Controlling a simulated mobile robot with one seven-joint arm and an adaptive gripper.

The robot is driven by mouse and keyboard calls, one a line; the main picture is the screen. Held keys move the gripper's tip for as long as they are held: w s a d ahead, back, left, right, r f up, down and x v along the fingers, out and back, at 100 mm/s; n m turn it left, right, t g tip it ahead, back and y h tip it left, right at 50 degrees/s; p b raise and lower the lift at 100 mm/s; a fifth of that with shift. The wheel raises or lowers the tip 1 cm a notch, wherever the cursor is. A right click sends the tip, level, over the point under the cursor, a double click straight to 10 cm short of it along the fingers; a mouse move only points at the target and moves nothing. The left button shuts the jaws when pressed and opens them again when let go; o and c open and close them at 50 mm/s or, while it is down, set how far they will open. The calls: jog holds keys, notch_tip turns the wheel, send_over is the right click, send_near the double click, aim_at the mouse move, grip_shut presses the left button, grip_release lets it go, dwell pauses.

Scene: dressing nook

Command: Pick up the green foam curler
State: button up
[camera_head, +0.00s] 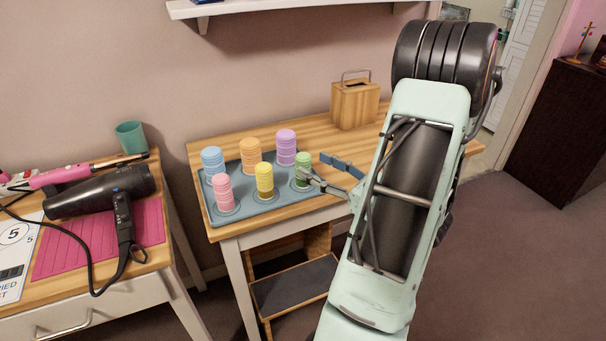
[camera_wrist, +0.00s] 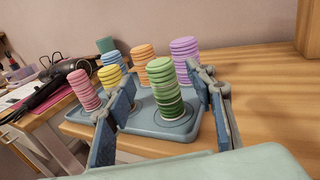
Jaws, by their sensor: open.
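The green foam curler (camera_head: 302,168) stands upright at the front right spot of a blue-grey tray (camera_head: 244,209) on the wooden table. It also shows upright in the wrist view (camera_wrist: 165,88), between the two fingers in the picture. My gripper (camera_head: 318,170) is open, with its fingers at the right side of the green curler in the head view. In the wrist view my gripper (camera_wrist: 165,95) has one finger left and one right of the curler, with a gap on the left. I cannot tell whether the right finger touches it.
Pink (camera_head: 223,192), yellow (camera_head: 264,180), blue (camera_head: 213,162), orange (camera_head: 250,151) and purple (camera_head: 286,147) curlers share the tray. A wooden box (camera_head: 355,104) stands behind. A hair dryer (camera_head: 100,192) and a teal cup (camera_head: 131,137) are on the left table.

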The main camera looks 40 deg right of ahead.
aim_at(310, 161)
jog(key=w, duration=0.2)
jog(key=w+a+b, duration=0.1)
jog(key=w, duration=0.2)
jog(key=shift+r, duration=0.1)
jog(key=shift+c, duration=0.5)
jog(key=c, duration=1.1)
